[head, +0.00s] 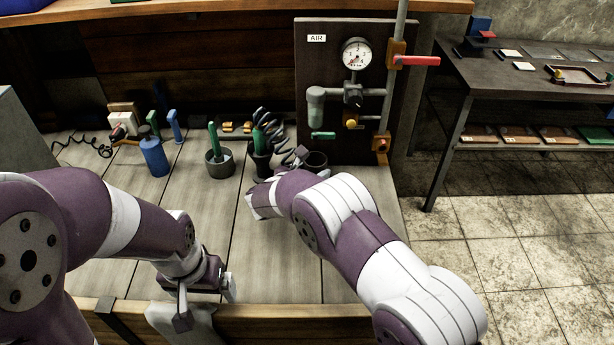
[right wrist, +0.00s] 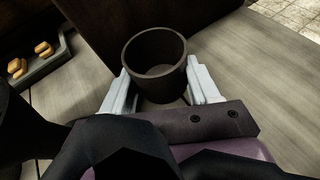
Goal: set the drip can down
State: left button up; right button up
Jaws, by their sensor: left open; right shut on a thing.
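The drip can (right wrist: 154,57) is a dark, open-topped cup that looks empty inside. In the right wrist view it sits upright between the two pale fingers of my right gripper (right wrist: 160,88), which is shut on it. In the head view the drip can (head: 315,160) shows just past my right wrist, near the foot of the air panel; my arm hides part of it. I cannot tell whether its base touches the bench. My left gripper (head: 206,298) is open and empty above the bench's front edge.
The air panel (head: 330,92) with gauge and red-handled valve stands behind the can. A dark pot with green-handled tools (head: 259,160), a grey pot (head: 220,167) and a blue bottle (head: 154,157) stand to the left. The bench top (head: 130,205) is clear in front of them.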

pick_arm(q)
jog(key=shift+s, duration=0.1)
jog(key=shift+w+a, duration=0.1)
jog(key=shift+w, duration=0.15)
pick_arm(e)
jog(key=o, duration=1.2)
jog(key=shift+w+a, duration=0.1)
jog(key=shift+w, duration=0.1)
jog(key=shift+c, duration=0.2)
pick_arm(q)
jog(key=shift+s, duration=0.15)
pick_arm(e)
jog(key=shift+s, duration=0.15)
pick_arm(q)
jog(key=shift+r, duration=0.1)
pick_arm(e)
jog(key=v, duration=1.2)
jog(key=shift+s+a+r, duration=0.1)
jog(key=shift+s+r, duration=0.1)
jog(key=shift+s, duration=0.05)
